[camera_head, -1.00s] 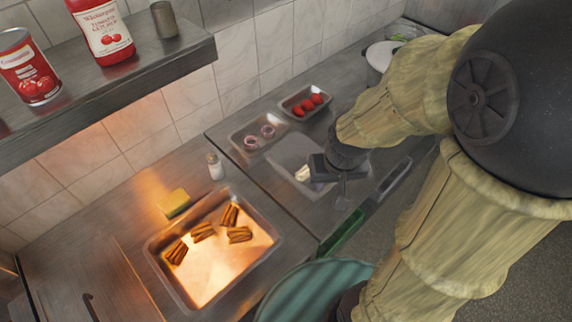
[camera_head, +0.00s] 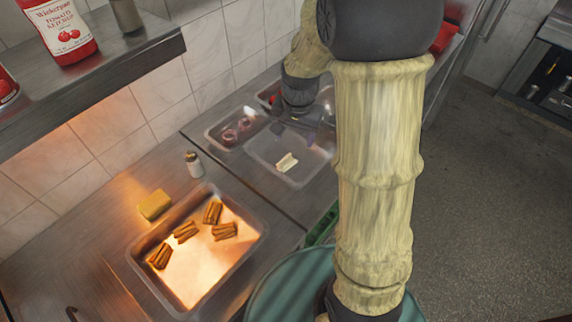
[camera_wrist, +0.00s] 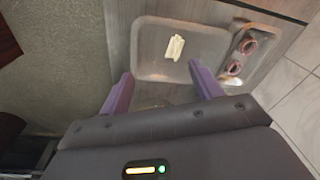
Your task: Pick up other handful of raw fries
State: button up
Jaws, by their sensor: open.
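A handful of raw fries (camera_head: 287,162), pale and bundled, lies in a shallow metal tray (camera_head: 262,150). In the wrist view the raw fries (camera_wrist: 174,47) lie in the tray (camera_wrist: 150,68), ahead of my gripper (camera_wrist: 163,88). The purple fingers are spread wide apart with nothing between them. In the head view my gripper (camera_head: 302,120) is over the far right side of the tray, apart from the fries, and its fingers are partly hidden there.
Several bundles of browned fries (camera_head: 185,232) lie in a lit tray (camera_head: 137,262) at left. A yellow sponge-like block (camera_head: 155,205) and a shaker (camera_head: 194,165) stand nearby. An onion tray (camera_head: 212,137) adjoins the raw fries' tray. A shelf (camera_head: 150,52) overhangs at upper left.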

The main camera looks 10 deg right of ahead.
jog(key=w+f+m+g+b, duration=0.1)
jog(key=w+f+m, duration=0.3)
jog(key=w, duration=0.5)
jog(key=shift+a+f+m, duration=0.15)
jog(key=shift+m, duration=0.45)
jog(key=p, duration=0.4)
send_over(286, 160)
notch_tip(286, 160, down, 12)
jog(key=shift+f, duration=0.15)
jog(key=shift+f+p, duration=0.4)
jog(key=shift+f, duration=0.2)
jog(key=shift+w+f+p, duration=0.1)
jog(key=shift+f+p, duration=0.75)
jog(key=shift+f, duration=1.15)
